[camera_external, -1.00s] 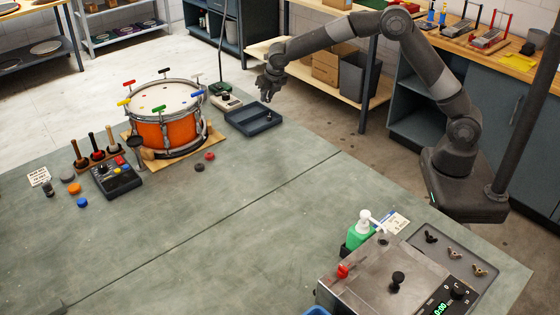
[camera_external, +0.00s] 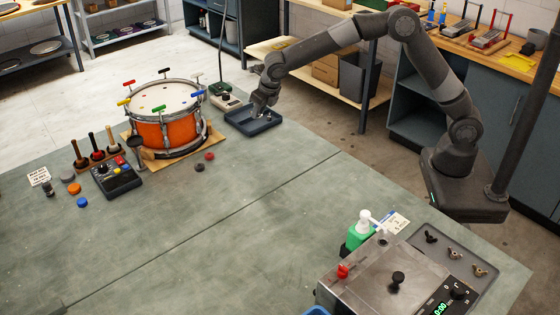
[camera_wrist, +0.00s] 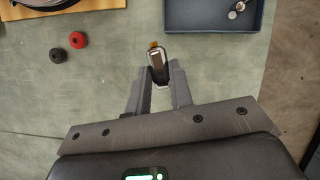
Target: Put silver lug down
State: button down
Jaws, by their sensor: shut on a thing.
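The silver lug (camera_wrist: 155,58) shows in the wrist view as a small bright piece with an orange-brown end. My gripper (camera_wrist: 158,76) is shut on it and holds it between the fingertips. The blue-grey tray (camera_wrist: 212,30) lies ahead and to the right in the wrist view, and the lug appears just outside its near left corner there. In the external view my gripper (camera_external: 260,110) hangs low at the tray (camera_external: 262,129) and covers part of it. The lug is too small to make out there.
A small silver round piece (camera_wrist: 237,9) lies in the tray. The orange drum (camera_external: 165,132) stands left of it on a wooden board. A red knob (camera_wrist: 77,40) and a black knob (camera_wrist: 55,55) lie on the bench. The middle of the bench is clear.

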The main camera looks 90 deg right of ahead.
jog(key=a+n+y, duration=0.1)
jog(key=a+n, duration=0.2)
jog(key=a, duration=1.2)
jog(key=n+y, duration=0.1)
jog(key=n, duration=0.2)
send_over(250, 233)
jog(key=s+d, duration=0.1)
jog(key=s, duration=0.1)
jog(key=shift+t, duration=0.3)
jog(key=f, duration=0.6)
jog(key=shift+w+f, duration=0.25)
jog(key=shift+f, duration=0.1)
jog(key=shift+a+f, duration=0.3)
jog(key=shift+a, duration=0.1)
jog(key=shift+f, duration=1.9)
jog(key=shift+f, duration=0.15)
jog(key=c, duration=1.3)
grip_release()
